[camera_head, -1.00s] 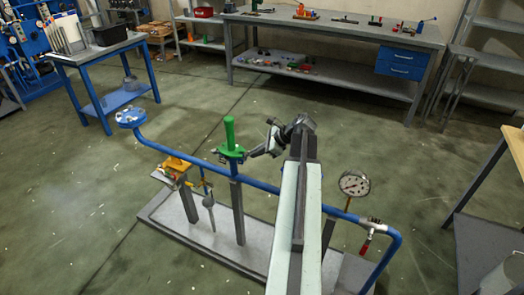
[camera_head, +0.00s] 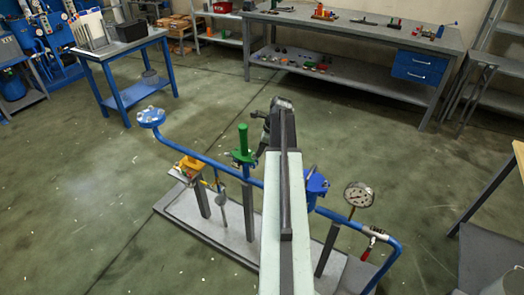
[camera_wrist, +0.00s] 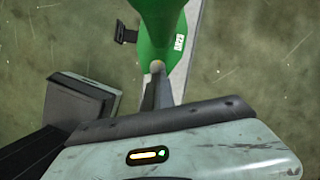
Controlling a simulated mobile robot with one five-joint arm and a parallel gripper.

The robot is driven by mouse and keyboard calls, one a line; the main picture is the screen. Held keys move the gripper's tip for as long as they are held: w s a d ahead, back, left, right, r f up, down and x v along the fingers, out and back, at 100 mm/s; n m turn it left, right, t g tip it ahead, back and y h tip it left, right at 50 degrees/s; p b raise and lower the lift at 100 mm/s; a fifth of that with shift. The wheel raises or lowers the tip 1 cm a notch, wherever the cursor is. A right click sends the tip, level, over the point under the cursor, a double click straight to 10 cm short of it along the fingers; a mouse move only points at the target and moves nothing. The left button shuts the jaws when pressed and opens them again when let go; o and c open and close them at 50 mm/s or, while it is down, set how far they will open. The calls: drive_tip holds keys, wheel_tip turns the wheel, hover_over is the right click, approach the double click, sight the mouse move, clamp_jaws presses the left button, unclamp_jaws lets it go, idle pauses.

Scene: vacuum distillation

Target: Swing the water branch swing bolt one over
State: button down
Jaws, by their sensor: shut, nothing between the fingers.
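The green branch fitting (camera_head: 242,146) stands upright on the blue pipe (camera_head: 215,164), left of my arm in the head view. In the wrist view its green body (camera_wrist: 160,25) fills the top middle, with a small white label on it. A small tan round end (camera_wrist: 157,67) shows at its lower edge; I cannot tell whether it is the swing bolt. A dark bracket (camera_wrist: 126,33) sticks out to the left. My gripper (camera_head: 262,140) is beside the green fitting, partly hidden by my arm. Its grey fingers (camera_wrist: 158,80) are shut and empty, close below the green body; contact cannot be told.
An orange branch (camera_head: 190,166) is to the left, and a blue one (camera_head: 316,184) right of my arm. The base plate (camera_head: 180,213) lies on the floor. A workbench (camera_head: 350,30) stands behind.

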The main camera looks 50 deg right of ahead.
drive_tip(key=shift+w+a+r, duration=0.1)
drive_tip(key=shift+w+r, duration=0.05)
drive_tip(key=shift+w, duration=0.15)
idle(0.4)
drive_tip(key=p+v, duration=0.9)
drive_tip(key=v, duration=0.1)
drive_tip(key=shift+w+p, duration=0.15)
drive_tip(key=shift+p, duration=0.25)
